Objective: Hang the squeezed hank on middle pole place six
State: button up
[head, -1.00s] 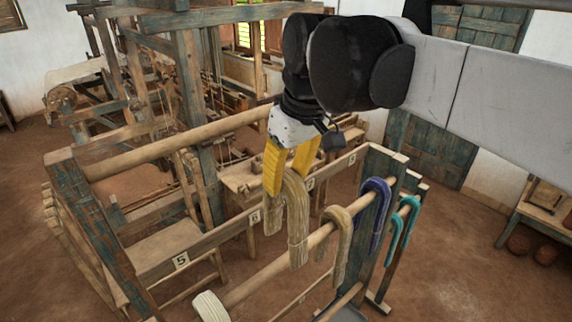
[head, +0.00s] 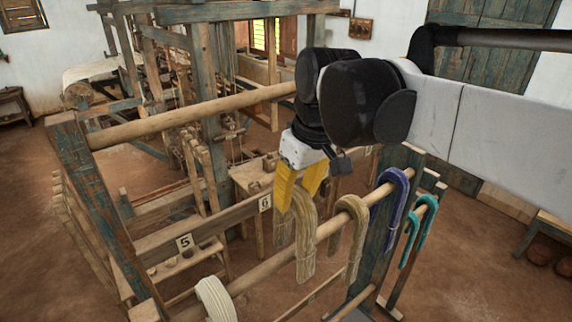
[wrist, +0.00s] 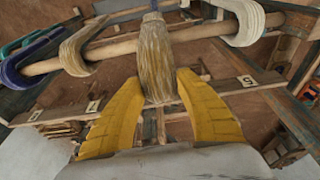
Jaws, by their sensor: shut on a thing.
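My gripper (head: 300,192) has yellow fingers shut on a pale tan hank (head: 305,245), near its upper bend. The hank hangs down in a looped arch at the middle pole (head: 262,277). One side of it crosses in front of the pole; whether its bend rests on the pole, I cannot tell. The wrist view shows the same hank (wrist: 154,55) between the fingers (wrist: 158,115), crossing the pole. A plaque marked 6 (head: 265,203) is on the rail behind, just left of the hank, and a plaque marked 5 (head: 184,242) is further left.
On the same pole, a white hank (head: 215,298) hangs to the left, and another tan hank (head: 353,235) and a blue hank (head: 389,205) to the right. Teal hanks (head: 420,225) hang beyond. An upper pole (head: 190,115) runs behind my gripper. The loom stands at the back.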

aim_at(292, 245)
jog(key=shift+f+b, duration=3.95)
jog(key=shift+f, duration=2.25)
jog(key=o, duration=1.5)
jog(key=shift+o, duration=0.2)
jog(key=shift+r, duration=0.15)
notch_tip(292, 245, up, 6)
jog(key=p, duration=0.4)
jog(key=shift+p, duration=0.3)
